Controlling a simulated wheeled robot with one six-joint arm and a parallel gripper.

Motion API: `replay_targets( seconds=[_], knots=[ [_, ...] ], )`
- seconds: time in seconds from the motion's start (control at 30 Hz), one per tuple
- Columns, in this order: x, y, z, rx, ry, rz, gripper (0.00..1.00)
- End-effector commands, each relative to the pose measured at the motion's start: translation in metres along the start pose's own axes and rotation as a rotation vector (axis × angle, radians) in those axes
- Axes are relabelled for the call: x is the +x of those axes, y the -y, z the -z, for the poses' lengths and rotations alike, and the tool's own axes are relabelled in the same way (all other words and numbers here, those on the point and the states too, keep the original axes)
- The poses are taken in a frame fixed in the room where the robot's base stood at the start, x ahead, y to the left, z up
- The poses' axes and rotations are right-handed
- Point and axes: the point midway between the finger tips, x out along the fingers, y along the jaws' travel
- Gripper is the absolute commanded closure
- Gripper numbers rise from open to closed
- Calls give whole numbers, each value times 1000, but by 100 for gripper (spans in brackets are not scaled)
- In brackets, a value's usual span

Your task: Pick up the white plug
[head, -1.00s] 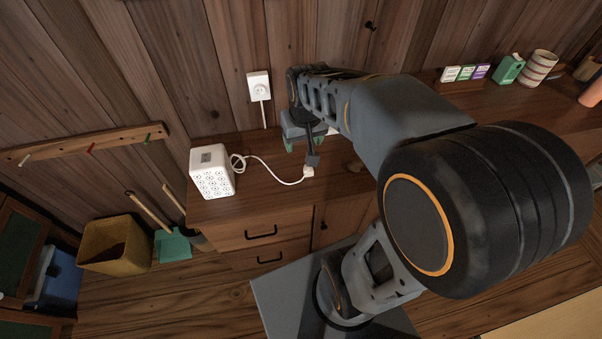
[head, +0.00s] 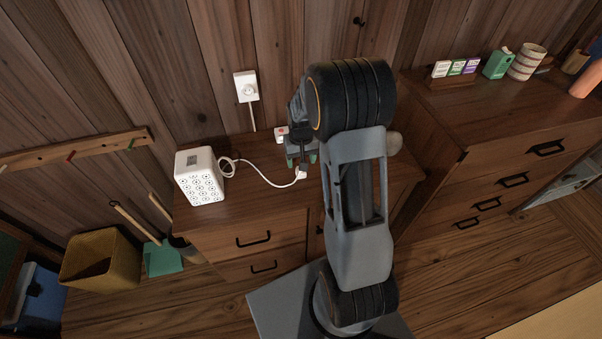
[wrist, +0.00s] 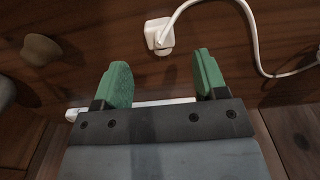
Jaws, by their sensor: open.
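The white plug (head: 301,172) lies on the wooden cabinet top at the end of a white cord. In the wrist view the plug (wrist: 158,34) lies beyond the fingertips, between their lines, with its cord curving away to the right. My gripper (head: 301,158) is just behind and above the plug in the head view. Its green fingers are apart with nothing between them in the wrist view (wrist: 162,75). The cord runs left to a white patterned box (head: 200,176) on the same cabinet.
A white wall outlet (head: 246,86) is on the plank wall behind. A white item with a red mark (head: 281,133) lies behind my gripper. A rounded knob-like object (head: 393,143) stands right of my arm. A taller chest (head: 500,125) carries small boxes and cups.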

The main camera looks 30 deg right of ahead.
Motion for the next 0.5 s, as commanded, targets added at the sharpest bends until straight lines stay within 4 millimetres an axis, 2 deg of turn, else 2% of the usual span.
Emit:
replay_targets(
  seconds=[0.23,0.5],
  knots=[
    [15,0,-1,0,2,0,34],
    [50,0,-2,0,2,0,34]
  ],
)
